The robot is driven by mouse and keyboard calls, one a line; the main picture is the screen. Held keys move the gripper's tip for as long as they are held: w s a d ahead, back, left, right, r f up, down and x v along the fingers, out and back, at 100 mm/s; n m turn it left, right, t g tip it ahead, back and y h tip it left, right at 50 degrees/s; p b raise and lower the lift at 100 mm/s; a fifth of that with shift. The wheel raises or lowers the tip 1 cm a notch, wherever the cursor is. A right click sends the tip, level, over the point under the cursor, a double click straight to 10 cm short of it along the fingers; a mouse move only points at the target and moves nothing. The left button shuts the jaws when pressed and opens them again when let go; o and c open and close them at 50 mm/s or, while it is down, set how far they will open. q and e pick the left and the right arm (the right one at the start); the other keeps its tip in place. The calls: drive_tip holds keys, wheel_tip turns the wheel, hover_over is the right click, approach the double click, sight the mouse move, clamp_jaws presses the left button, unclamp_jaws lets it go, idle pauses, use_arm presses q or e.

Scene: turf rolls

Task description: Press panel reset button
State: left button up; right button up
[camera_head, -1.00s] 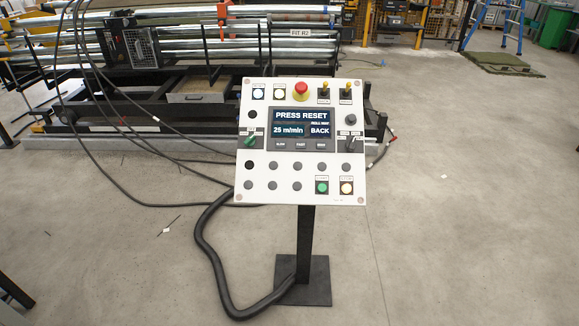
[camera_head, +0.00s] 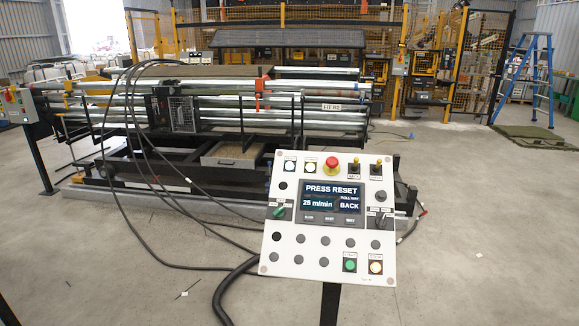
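The control panel (camera_head: 333,275) is a white, tilted board on a dark post (camera_head: 330,303), right of centre. Its screen (camera_head: 332,199) reads "PRESS RESET", "25 m/min" and "BACK". A red mushroom button on a yellow ring (camera_head: 331,166) sits at the top. Two lit white buttons, left (camera_head: 290,166) and right (camera_head: 310,167), are at the top left; their labels are too small to read. A lit green button (camera_head: 349,265) and a lit pale yellow button (camera_head: 376,267) are at the lower right. Neither gripper is in view.
Behind the panel stands a roller machine (camera_head: 215,115) with metal tubes and a dark frame. Black cables (camera_head: 160,190) loop to the floor on the left. A blue ladder (camera_head: 537,80), turf mat (camera_head: 527,134) and yellow fencing stand farther back. Floor right of the panel is clear.

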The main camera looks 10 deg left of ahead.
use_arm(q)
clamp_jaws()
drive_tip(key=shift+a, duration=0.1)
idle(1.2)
